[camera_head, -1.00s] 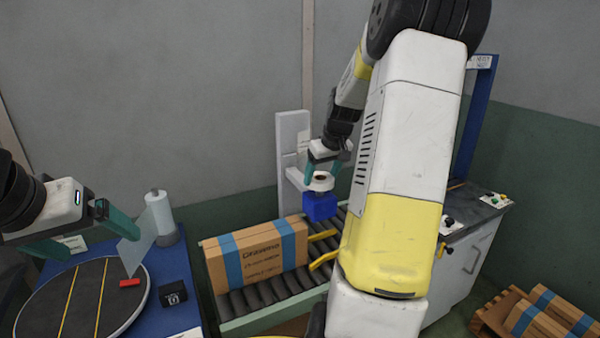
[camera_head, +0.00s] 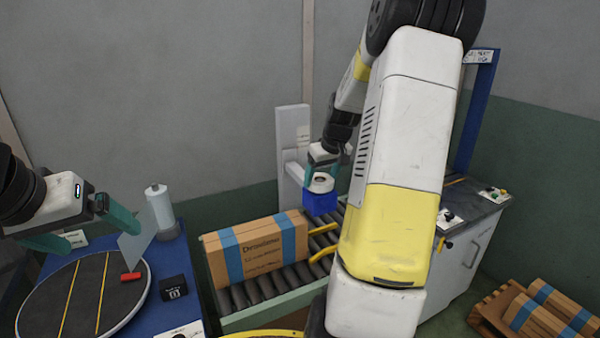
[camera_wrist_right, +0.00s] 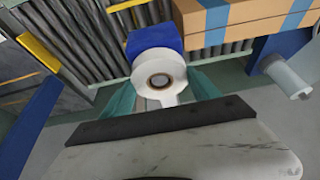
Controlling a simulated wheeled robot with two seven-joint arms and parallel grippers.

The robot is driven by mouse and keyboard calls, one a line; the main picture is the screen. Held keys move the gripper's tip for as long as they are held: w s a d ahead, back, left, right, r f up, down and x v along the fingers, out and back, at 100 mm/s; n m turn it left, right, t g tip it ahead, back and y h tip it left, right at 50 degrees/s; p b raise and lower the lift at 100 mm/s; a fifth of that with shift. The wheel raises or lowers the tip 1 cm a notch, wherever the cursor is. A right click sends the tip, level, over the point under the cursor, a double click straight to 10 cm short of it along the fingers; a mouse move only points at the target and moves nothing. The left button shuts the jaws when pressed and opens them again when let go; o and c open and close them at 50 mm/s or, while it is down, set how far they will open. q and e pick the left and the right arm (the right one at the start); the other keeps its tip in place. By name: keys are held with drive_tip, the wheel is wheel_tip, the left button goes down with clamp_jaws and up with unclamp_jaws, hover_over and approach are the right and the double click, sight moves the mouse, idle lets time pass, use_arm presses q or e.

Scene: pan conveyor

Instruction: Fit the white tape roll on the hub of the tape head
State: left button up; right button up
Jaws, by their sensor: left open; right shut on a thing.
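The white tape roll (camera_head: 320,184) is in my right gripper (camera_head: 323,179), against the blue tape head (camera_head: 320,204) in the head view. In the right wrist view the roll (camera_wrist_right: 159,66) shows face-on with a dark round centre, between the teal fingers of my right gripper (camera_wrist_right: 160,88). The blue tape head (camera_wrist_right: 152,42) is directly behind it there. The hub is hidden, so I cannot tell whether the roll is around it. My left gripper (camera_head: 85,230) is open and empty above the round turntable at the left.
A taped carton (camera_head: 257,252) stands on the roller conveyor (camera_head: 270,293), left of the tape head. A white post (camera_head: 293,150) stands behind the head. The turntable (camera_head: 45,305) carries a red piece (camera_head: 131,276). A clear roll of film (camera_head: 160,210) stands beside it.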

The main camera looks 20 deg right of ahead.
sight(326, 184)
drive_tip(key=shift+f, duration=0.55)
drive_tip(key=o, duration=1.5)
drive_tip(key=v, duration=0.8)
drive_tip(key=shift+f, duration=0.1)
